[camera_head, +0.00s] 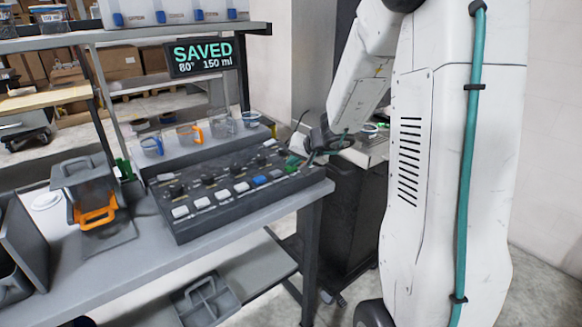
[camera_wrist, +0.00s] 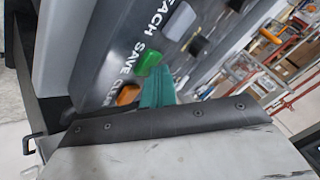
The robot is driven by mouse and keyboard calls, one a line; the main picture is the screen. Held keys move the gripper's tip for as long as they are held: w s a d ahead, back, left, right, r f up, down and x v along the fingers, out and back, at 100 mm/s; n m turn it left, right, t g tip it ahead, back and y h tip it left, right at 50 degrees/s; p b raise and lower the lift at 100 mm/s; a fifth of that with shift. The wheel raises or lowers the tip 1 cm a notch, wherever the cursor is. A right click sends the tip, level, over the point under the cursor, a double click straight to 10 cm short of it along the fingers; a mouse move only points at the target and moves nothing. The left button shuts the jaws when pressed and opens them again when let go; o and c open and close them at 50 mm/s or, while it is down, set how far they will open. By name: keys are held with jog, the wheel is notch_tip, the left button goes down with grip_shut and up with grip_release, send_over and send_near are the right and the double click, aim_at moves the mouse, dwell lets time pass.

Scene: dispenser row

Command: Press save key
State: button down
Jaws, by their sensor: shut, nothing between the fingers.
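The save key is a green key (camera_wrist: 148,57) beside the white word SAVE on the dark control panel in the wrist view. An orange key (camera_wrist: 128,95) sits beside the partly hidden CLEAR label. My gripper's teal fingers (camera_wrist: 157,88) are shut and empty, close to the green key; I cannot tell whether they touch it. In the head view my gripper (camera_head: 311,157) is at the right end of the control panel (camera_head: 190,226). The display (camera_head: 203,56) above reads SAVED, 80°, 150 ml.
Clear cups, one with an orange handle (camera_head: 190,134) and one with a blue handle (camera_head: 152,146), stand behind the panel. A dark cabinet (camera_head: 350,205) is right of the bench. A caddy (camera_head: 206,302) sits below.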

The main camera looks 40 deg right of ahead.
aim_at(293, 169)
dwell(0.4)
jog(key=shift+r, duration=0.8)
jog(key=shift+r, duration=2.5)
